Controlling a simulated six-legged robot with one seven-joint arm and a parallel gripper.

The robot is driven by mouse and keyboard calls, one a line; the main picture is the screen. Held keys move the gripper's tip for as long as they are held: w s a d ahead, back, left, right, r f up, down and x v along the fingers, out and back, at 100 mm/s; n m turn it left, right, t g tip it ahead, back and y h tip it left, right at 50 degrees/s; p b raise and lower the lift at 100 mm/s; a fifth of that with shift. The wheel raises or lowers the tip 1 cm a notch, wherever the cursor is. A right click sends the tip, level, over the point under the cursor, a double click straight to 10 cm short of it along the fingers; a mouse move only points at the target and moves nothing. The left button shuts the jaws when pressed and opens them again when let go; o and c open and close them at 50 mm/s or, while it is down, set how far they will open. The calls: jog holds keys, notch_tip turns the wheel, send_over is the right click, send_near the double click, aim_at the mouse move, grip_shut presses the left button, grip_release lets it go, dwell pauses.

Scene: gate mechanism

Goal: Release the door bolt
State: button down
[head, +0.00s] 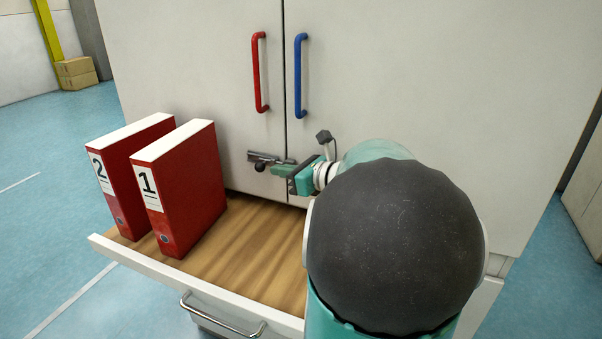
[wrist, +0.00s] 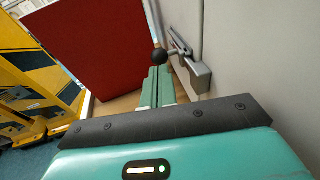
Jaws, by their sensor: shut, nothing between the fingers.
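The door bolt (head: 262,156) is a grey metal slide on the white cabinet doors, below the handles and near the seam. Its dark round knob (head: 260,167) sticks out toward me. In the wrist view the black knob (wrist: 159,58) shows at the tips of my fingers, with the grey bolt (wrist: 180,44) and its block to the right. My gripper (head: 280,169) is in front of the doors, just right of the knob, with its green fingers (wrist: 157,80) shut together and empty. I cannot tell whether the fingertips touch the knob.
A red handle (head: 258,72) and a blue handle (head: 299,75) are on the doors above. The drawer floor between binders and arm is clear.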

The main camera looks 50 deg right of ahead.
aim_at(258, 165)
jog(key=shift+x, duration=1.25)
jog(key=w, duration=0.2)
jog(key=w+a, duration=0.1)
jog(key=shift+w+a, duration=0.25)
jog(key=shift+w, duration=0.15)
jog(key=shift+r, duration=0.1)
